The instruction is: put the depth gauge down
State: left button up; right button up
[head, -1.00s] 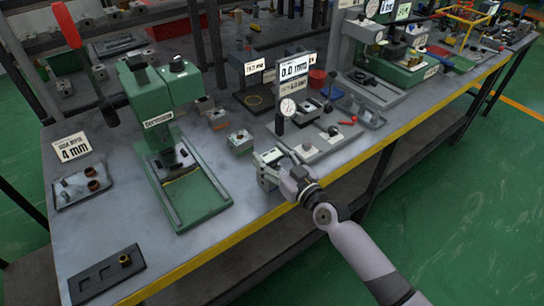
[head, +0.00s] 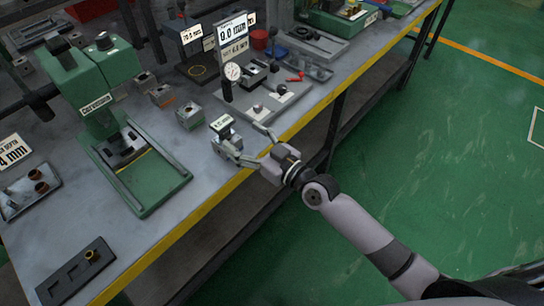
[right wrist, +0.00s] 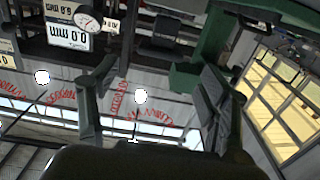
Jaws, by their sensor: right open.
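A small grey device with a lit green-white display (head: 222,123), which looks like the depth gauge, stands near the front edge of the bench. My right gripper (head: 252,143) is open at the bench's yellow edge, just right of it. One finger reaches close to the device's lower part; I cannot tell whether they touch. The other finger is spread away toward the back. In the right wrist view the two fingers (right wrist: 150,105) are wide apart with nothing held between them. My left gripper is not in view.
A green press (head: 140,165) stands left on the bench (head: 185,215). A small block (head: 189,115) sits just behind the device. A dial gauge stand (head: 231,78) and large readout (head: 232,32) are behind. A dark tray (head: 75,270) lies front left. Bench between is clear.

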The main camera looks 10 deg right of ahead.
jog(key=b+v, duration=0.1)
jog(key=v, duration=0.8)
